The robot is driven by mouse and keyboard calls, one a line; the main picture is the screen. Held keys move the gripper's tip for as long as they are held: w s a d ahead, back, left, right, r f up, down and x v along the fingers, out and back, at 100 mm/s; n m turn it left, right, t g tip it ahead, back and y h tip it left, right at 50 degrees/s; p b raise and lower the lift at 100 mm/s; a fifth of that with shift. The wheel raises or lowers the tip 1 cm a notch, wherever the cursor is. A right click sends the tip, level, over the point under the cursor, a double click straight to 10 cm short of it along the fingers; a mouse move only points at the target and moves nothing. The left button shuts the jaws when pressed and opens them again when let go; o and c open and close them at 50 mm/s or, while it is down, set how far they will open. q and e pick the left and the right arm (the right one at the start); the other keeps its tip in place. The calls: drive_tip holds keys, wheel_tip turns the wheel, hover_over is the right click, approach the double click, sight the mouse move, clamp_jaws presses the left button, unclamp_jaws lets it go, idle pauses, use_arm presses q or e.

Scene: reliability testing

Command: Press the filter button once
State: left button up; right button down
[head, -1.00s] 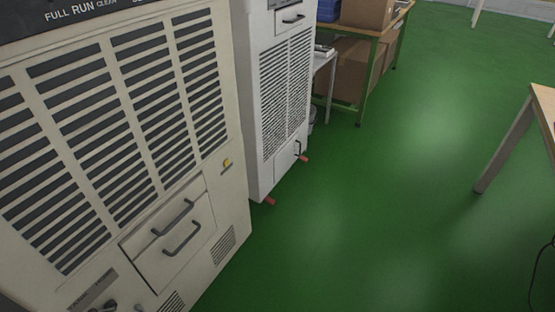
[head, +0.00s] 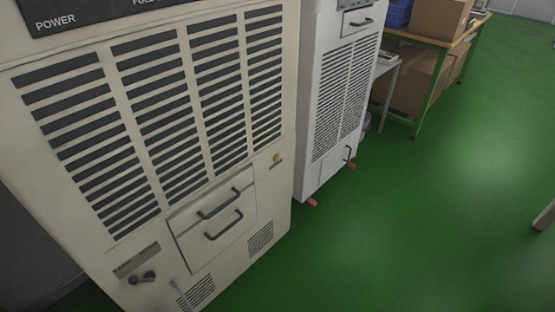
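A large beige machine (head: 180,212) with dark slatted vents fills the left of the head view. A dark panel (head: 90,14) at its top edge carries the word POWER and a second label cut off by the frame. No filter button can be made out. Neither of my grippers is in view.
A second, white vented machine (head: 338,100) stands behind to the right. Beyond it is a wooden table (head: 456,46) with cardboard boxes (head: 436,18) and a blue crate (head: 398,13).

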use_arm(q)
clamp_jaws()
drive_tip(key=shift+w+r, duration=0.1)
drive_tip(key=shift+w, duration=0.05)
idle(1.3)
